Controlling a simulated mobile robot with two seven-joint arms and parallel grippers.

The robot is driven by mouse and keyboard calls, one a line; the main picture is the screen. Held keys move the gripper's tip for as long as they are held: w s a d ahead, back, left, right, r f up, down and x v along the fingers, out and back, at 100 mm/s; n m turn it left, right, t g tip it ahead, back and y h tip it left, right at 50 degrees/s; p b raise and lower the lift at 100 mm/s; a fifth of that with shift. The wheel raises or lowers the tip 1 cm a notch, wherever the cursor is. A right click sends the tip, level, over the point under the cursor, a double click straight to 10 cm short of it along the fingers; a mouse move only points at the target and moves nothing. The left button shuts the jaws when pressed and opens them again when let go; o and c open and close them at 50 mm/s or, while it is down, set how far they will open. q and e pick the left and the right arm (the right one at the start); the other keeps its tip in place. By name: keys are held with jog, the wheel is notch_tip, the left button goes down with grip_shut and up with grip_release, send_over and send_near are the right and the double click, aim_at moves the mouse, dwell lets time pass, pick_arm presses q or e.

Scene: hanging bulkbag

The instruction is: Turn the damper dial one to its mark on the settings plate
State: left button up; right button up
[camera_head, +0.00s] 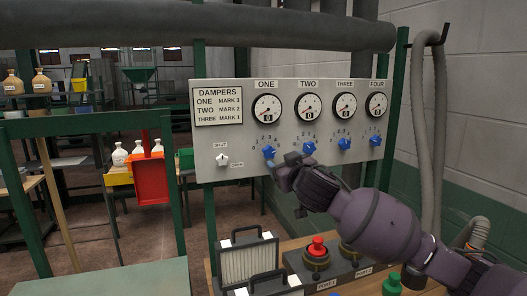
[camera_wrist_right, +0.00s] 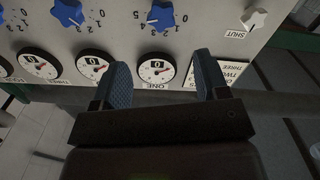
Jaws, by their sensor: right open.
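The damper panel (camera_head: 232,145) stands upright ahead. Its settings plate (camera_head: 218,106) reads ONE MARK 3, TWO MARK 2, THREE MARK 1. Dial one (camera_head: 268,152) is a blue knob under gauge ONE (camera_head: 267,107), with a numbered scale around it; its exact setting is too small to tell. My right gripper (camera_head: 281,172) is just below and right of dial one. In the right wrist view, the right gripper (camera_wrist_right: 162,80) is open and empty, and dial one (camera_wrist_right: 160,14) is seen beyond the gap between the fingers, apart from both. My left gripper is out of view.
Blue dials two (camera_head: 309,147), three (camera_head: 344,144) and four (camera_head: 375,140) line up to the right. A white shut/open knob (camera_head: 222,159) is at the panel's lower left. A red button (camera_head: 318,248) and framed filters (camera_head: 248,262) stand below. A hose (camera_head: 440,130) hangs right.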

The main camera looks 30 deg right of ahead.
aim_at(270, 153)
jog(key=p+x, duration=0.1)
jog(key=x, duration=0.8)
jog(key=shift+w+f, duration=0.15)
jog(key=shift+w, duration=0.2)
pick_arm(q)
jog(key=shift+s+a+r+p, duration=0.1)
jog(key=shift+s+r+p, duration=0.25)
pick_arm(e)
jog(key=shift+x, duration=0.75)
jog(key=shift+c, duration=0.3)
jog(key=c, duration=0.9)
jog(key=shift+o, duration=0.2)
